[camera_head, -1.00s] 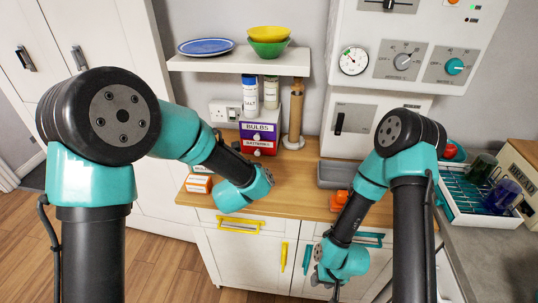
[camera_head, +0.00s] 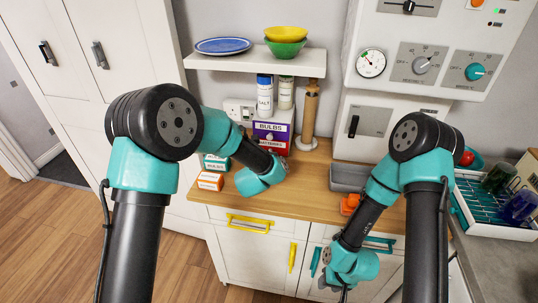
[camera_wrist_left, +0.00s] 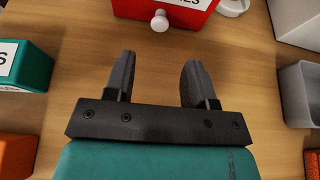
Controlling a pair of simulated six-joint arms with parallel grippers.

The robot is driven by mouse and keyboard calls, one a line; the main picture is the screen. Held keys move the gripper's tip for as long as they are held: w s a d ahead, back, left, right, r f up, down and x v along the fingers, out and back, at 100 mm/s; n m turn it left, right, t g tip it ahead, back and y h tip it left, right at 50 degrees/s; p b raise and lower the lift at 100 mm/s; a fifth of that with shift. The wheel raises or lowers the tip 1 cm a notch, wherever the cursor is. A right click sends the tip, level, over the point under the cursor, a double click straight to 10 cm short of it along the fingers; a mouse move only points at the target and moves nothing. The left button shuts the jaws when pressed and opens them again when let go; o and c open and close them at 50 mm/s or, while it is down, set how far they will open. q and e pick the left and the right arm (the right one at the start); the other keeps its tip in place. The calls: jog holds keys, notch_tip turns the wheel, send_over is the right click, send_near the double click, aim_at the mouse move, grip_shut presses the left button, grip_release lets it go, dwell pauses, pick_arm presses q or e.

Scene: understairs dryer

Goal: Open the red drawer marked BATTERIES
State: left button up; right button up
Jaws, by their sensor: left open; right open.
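The red drawer marked BATTERIES (camera_head: 270,146) sits below a purple drawer marked BULBS (camera_head: 271,132) in a small box at the back of the wooden counter. In the left wrist view the red drawer front (camera_wrist_left: 185,14) is at the top edge, with a white round knob (camera_wrist_left: 159,20) and only the end of its label showing. It looks shut. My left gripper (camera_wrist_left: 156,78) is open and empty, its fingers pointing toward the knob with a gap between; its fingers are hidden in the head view. My right gripper (camera_head: 344,294) is low in front of the cabinet, partly cut off.
A teal box (camera_wrist_left: 22,66) and orange box (camera_head: 209,181) stand left of my left gripper. A grey tray (camera_head: 348,178) is to the right. A wooden grinder (camera_head: 308,115) stands right of the drawers. The shelf (camera_head: 255,63) hangs above. Bare counter lies before the knob.

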pick_arm(q)
jog(key=x, duration=0.9)
jog(key=shift+w+d, duration=0.1)
grip_shut()
dwell(0.4)
